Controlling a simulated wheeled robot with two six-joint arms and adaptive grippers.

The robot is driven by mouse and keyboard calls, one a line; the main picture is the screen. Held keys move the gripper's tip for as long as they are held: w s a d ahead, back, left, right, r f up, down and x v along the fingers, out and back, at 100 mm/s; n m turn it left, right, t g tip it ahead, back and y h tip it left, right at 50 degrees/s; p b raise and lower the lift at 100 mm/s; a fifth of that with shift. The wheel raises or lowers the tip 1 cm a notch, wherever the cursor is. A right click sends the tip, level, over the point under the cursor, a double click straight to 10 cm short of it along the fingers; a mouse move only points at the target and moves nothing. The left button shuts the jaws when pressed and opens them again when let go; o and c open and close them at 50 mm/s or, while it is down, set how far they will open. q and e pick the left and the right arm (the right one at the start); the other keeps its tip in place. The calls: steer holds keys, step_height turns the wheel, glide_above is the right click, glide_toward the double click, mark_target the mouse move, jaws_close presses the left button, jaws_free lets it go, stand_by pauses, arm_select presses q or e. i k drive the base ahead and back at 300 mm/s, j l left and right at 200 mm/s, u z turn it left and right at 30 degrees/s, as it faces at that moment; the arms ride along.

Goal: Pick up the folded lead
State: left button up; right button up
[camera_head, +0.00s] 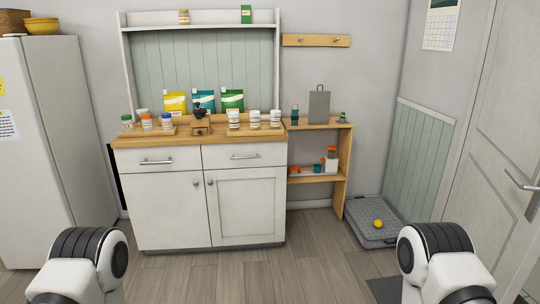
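I cannot make out a folded lead for certain. Small red and orange items (294,169) lie on the lower level of the wooden side shelf (342,172), too small to identify. The wooden peg rail (316,41) on the wall has nothing hanging from it. Only rounded links of my two arms show at the bottom left and bottom right. Neither of my grippers is in view.
A white cabinet (165,207) with a wooden top bears several jars, pouches and a small grinder (201,122). A grey tray (368,236) with a yellow ball (378,223) lies on the floor. A fridge (40,150) stands left, a door (515,130) right. The middle floor is clear.

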mark_target(295, 112)
steer(key=i+z, duration=0.1)
steer(key=i, duration=0.5)
steer(key=i+j, duration=0.1)
steer(key=i, duration=0.5)
steer(key=i+j+z, duration=0.15)
steer(key=i, duration=0.45)
steer(key=i+j, duration=0.1)
steer(key=i, duration=0.5)
steer(key=l+z, duration=0.05)
